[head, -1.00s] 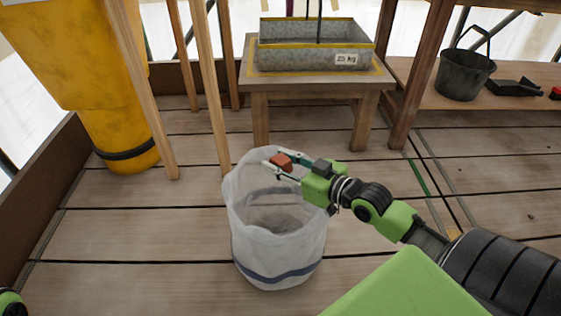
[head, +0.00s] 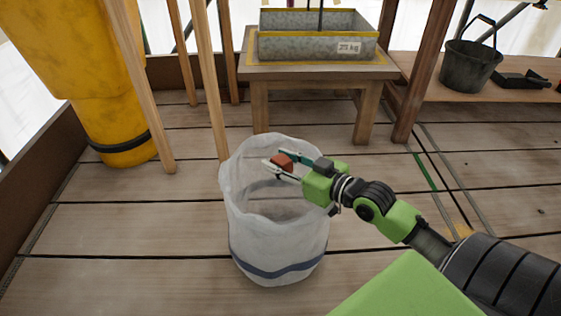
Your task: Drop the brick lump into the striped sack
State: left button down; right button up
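The brick lump (head: 282,161) is a small red-brown piece. My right gripper (head: 281,168) is shut on it, with a finger on each side, and holds it above the open mouth of the striped sack. The striped sack (head: 277,235) is a white, open-topped sack with a dark blue band near its bottom; it stands upright on the plank floor. The inside of the sack shows in part and no contents can be made out. My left gripper is not in view.
A wooden table (head: 320,74) with a grey metal trough (head: 315,44) stands behind the sack. Wooden poles (head: 209,75) and a yellow chute (head: 85,80) are at the left. A black bucket (head: 468,66) is on a shelf at the right. The floor around the sack is clear.

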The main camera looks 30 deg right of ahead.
jog(key=shift+o, duration=1.3)
jog(key=shift+s+d, duration=0.15)
jog(key=shift+s, duration=0.5)
jog(key=v, duration=1)
jog(key=shift+s+r, duration=0.25)
jog(key=shift+s, duration=0.1)
